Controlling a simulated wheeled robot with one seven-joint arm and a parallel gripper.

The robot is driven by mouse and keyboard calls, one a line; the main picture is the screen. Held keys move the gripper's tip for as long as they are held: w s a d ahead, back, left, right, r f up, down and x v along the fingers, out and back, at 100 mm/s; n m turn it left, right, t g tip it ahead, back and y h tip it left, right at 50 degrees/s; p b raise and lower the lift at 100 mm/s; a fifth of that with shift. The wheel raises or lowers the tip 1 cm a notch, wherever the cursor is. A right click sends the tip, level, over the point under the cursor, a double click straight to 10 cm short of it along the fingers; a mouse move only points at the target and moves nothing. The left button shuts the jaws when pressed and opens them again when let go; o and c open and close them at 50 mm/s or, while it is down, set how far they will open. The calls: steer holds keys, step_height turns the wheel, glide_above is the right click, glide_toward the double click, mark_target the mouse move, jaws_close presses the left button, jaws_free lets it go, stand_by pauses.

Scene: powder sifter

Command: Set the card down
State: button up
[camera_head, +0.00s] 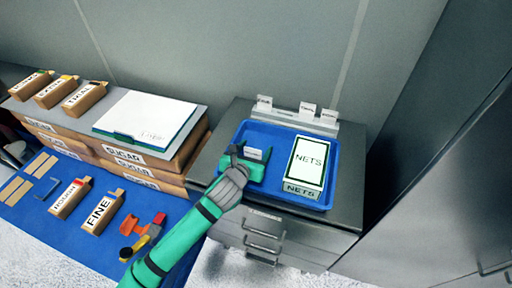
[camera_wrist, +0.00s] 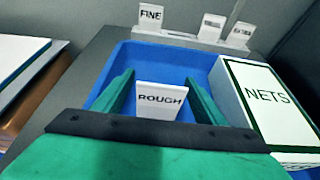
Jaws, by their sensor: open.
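A white card (camera_wrist: 160,100) marked ROUGH stands between the fingers of my gripper (camera_wrist: 162,98) in the wrist view. The jaws are open, with a gap between the card and each finger. The card also shows in the head view (camera_head: 253,154), small and partly hidden by my gripper (camera_head: 252,160). My gripper is over the left part of the blue tray (camera_head: 325,206), beside the white NETS box (camera_head: 308,162). The NETS box also shows in the wrist view (camera_wrist: 265,100). The card's lower edge is hidden, so its contact with the tray cannot be told.
A holder with several cards (camera_head: 300,112) stands behind the tray; one reads FINE (camera_wrist: 151,17). The tray sits on a grey drawer cabinet (camera_head: 290,240). Left are SUGAR boxes (camera_head: 130,155) with a white pad (camera_head: 147,112). Boxes and tools lie on a blue mat (camera_head: 55,225).

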steer(key=v, duration=0.9)
steer(key=shift+s+a+r, duration=0.1)
steer(key=shift+s+a, duration=0.1)
steer(key=shift+s, duration=0.05)
steer(key=shift+s+r, duration=0.25)
steer(key=shift+s, duration=0.3)
steer(key=shift+w, duration=0.1)
